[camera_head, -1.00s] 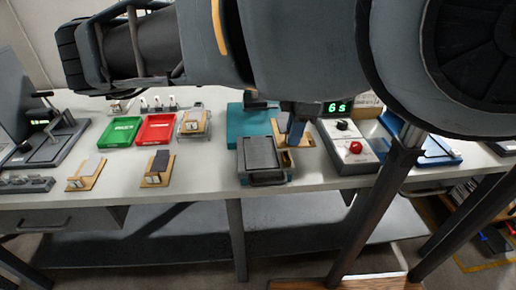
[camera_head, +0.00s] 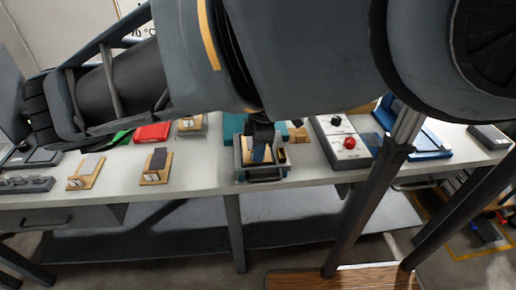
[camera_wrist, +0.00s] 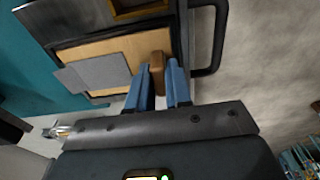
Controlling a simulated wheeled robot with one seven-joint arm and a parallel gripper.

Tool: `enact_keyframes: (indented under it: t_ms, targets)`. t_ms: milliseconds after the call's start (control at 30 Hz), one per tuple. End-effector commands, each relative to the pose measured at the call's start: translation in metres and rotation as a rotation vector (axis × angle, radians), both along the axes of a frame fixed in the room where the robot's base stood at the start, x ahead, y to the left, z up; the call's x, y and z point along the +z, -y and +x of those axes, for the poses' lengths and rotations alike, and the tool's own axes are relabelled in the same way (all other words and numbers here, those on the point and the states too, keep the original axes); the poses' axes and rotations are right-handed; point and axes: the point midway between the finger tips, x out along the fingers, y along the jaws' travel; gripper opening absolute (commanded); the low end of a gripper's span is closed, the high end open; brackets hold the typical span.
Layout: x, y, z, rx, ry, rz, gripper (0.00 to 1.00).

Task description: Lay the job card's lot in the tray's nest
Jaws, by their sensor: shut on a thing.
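My gripper (camera_head: 262,152) is over the grey tray (camera_head: 240,176) at the front of the bench. In the wrist view my blue fingers (camera_wrist: 160,88) are shut on a wooden knob at one edge of a pale wooden board (camera_wrist: 112,47). A grey flat piece (camera_wrist: 98,74) lies on the board and sticks out past its side. The board is within the outline of the tray's dark rim (camera_wrist: 178,35); I cannot tell whether it touches the tray floor. My arm hides part of the tray's back in the head view. No job card is readable.
Two wooden boards with grey pieces (camera_head: 86,170) (camera_head: 156,166) stand left on the bench. A third (camera_head: 191,125) is behind them, near a red bin (camera_head: 152,132) and a partly hidden green bin (camera_head: 122,137). A control box with a red knob (camera_head: 347,146) stands right of the tray.

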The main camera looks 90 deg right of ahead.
Motion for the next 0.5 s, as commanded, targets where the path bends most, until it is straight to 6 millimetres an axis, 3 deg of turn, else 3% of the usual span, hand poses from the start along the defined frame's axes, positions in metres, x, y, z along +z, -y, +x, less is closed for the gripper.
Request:
enact_keyframes:
  t_ms: [200,233,500]
  targets:
    - [-0.0021,0.0001,0.0000,0.000,0.000,0.000,0.00]
    - [-0.0020,0.0001,0.0000,0.000,0.000,0.000,0.20]
    - [-0.0009,0.0000,-0.0001,0.000,0.000,0.000,0.44]
